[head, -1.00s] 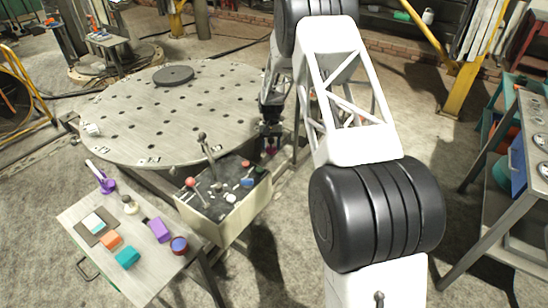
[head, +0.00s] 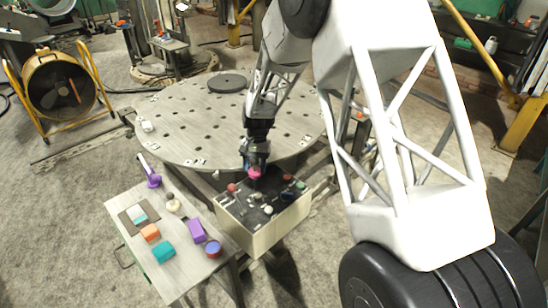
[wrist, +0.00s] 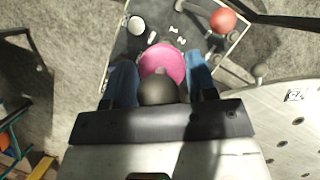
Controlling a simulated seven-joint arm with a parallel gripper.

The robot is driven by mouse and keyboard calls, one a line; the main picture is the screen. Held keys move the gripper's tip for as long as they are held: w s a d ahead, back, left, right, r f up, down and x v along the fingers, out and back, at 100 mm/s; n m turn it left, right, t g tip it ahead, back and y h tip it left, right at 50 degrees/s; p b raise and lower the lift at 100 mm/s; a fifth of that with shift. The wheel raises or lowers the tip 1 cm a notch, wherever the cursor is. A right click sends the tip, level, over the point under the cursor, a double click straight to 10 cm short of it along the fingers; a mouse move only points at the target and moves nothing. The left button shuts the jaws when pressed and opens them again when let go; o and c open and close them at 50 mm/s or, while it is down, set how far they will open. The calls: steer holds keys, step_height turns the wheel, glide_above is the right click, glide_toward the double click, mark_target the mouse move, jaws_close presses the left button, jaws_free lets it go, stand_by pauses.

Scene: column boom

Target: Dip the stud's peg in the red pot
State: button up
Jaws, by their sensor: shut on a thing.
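My gripper (head: 255,168) is shut on the stud (wrist: 162,62), a pink disc with a dark ball-shaped end, between blue fingers in the wrist view. The stud also shows in the head view as a small pink spot (head: 255,174) under the gripper, above the back of the control box. Its peg is not clearly seen. A small round pot (head: 213,250) with a reddish wall and a blue top stands at the near right corner of the small table, to the left of and nearer than the gripper. It is not in the wrist view.
The control box (head: 266,238) with levers and knobs lies below my gripper. The small table (head: 187,270) bears a purple block (head: 196,230), orange block (head: 150,232), teal block (head: 163,252), purple-based item (head: 152,180) and pale knob (head: 173,204). A large perforated round table (head: 190,125) stands behind.

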steer(key=s+a+r, duration=0.1)
steer(key=s+a, duration=0.5)
steer(key=s, duration=0.6)
steer(key=s+a+n, duration=0.1)
steer(key=s+a, duration=0.5)
steer(key=s, duration=0.6)
steer(key=shift+s+r+n+h, duration=0.3)
steer(key=shift+s+r+h, duration=0.1)
steer(key=shift+f, duration=0.1)
steer(key=shift+f, duration=2.9)
steer(key=shift+f, duration=0.7)
steer(key=shift+r, duration=0.1)
step_height(320, 180, up, 7)
stand_by(1.0)
